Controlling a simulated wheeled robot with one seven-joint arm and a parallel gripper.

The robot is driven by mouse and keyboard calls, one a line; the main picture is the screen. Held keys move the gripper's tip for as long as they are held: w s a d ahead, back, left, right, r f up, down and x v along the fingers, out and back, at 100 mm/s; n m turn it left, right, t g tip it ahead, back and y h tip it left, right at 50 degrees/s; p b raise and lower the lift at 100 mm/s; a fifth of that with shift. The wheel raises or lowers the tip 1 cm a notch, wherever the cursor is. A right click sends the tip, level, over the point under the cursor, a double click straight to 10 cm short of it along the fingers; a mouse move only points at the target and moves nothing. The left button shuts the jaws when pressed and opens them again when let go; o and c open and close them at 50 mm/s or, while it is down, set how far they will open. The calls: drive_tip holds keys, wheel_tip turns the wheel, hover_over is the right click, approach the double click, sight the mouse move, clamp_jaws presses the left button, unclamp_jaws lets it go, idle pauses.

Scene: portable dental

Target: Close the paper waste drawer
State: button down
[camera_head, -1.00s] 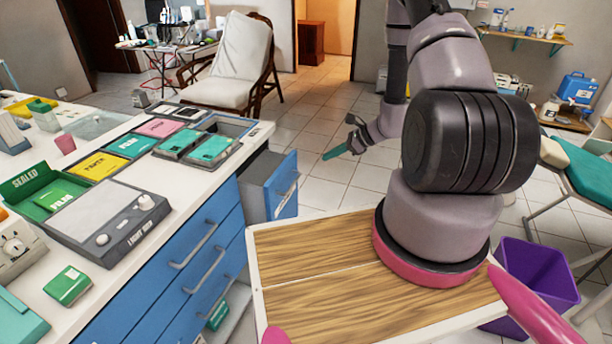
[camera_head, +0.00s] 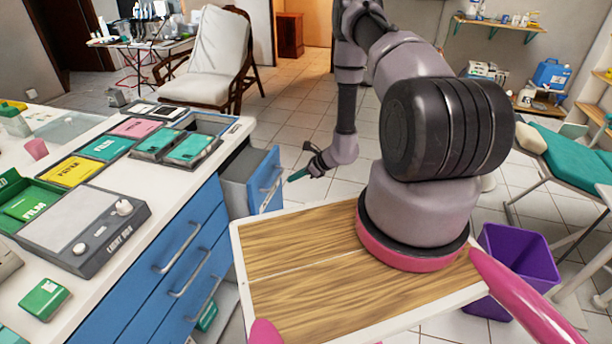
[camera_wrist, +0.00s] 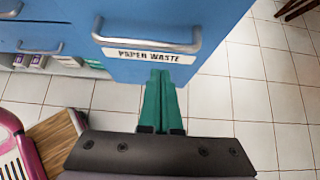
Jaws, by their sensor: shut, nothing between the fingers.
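The paper waste drawer (camera_head: 265,183) has a blue front and a grey body, and stands pulled out from the end of the counter. In the wrist view its blue front (camera_wrist: 222,42) carries a "PAPER WASTE" label (camera_wrist: 150,56) under a metal handle (camera_wrist: 147,41). My gripper (camera_head: 291,178) is at the right of the drawer front in the head view. In the wrist view its green fingers (camera_wrist: 160,82) are together and empty, pointing at the drawer front just below the label. I cannot tell whether they touch it.
The white counter (camera_head: 190,186) holds a light box (camera_head: 85,226) and several film trays. Blue drawers with metal handles (camera_head: 190,272) line its front. A purple bin (camera_head: 520,262) and a teal-covered reclined seat (camera_head: 570,155) stand at right. Tiled floor beyond my gripper is clear.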

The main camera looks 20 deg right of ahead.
drive_tip(key=shift+w+a+r, duration=0.25)
drive_tip(key=shift+w+a, duration=0.4)
drive_tip(key=shift+a, duration=0.3)
drive_tip(key=w+a, duration=0.6)
drive_tip(key=a, duration=0.3)
drive_tip(key=shift+w, duration=0.3)
drive_tip(key=shift+a+r, duration=0.1)
